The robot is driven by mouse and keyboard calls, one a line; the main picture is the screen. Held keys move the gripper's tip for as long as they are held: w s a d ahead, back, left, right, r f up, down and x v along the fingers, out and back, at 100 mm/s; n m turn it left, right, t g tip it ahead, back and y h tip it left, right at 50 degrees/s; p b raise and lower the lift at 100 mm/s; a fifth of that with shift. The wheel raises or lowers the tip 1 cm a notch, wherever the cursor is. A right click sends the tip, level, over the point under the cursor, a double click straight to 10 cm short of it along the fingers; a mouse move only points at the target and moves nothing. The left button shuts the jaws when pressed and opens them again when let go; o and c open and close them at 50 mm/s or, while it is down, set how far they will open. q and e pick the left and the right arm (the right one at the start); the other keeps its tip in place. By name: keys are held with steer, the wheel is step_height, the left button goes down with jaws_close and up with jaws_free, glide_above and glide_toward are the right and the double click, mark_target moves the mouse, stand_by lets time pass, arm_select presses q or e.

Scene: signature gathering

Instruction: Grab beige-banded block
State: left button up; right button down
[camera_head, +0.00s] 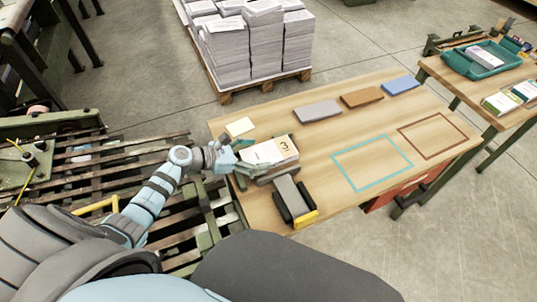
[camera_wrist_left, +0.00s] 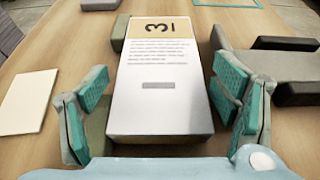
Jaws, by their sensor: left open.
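The beige-banded block (camera_head: 271,151) is a white stack of sheets with a beige band and a dark numeral at its far end. It sits in a grey-green holder near the left end of the wooden table. It fills the middle of the left wrist view (camera_wrist_left: 160,90). My left gripper (camera_head: 248,160) is open at its near end. In that wrist view its teal-padded fingers (camera_wrist_left: 160,84) stand on either side of the block, with a visible gap on the right. My right gripper is not in view.
A dark grey device with a yellow bar (camera_head: 305,218) stands close to the right of the block. A cream card (camera_head: 240,126) lies behind it. Grey (camera_head: 318,110), brown (camera_head: 362,97) and blue (camera_head: 401,85) slabs line the back. Teal (camera_head: 336,158) and brown (camera_head: 400,130) outlines enclose bare tabletop.

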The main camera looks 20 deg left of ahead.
arm_select(q)
steer(key=shift+x, duration=1.1)
steer(key=shift+s+r, duration=0.1)
steer(key=c, duration=1.3)
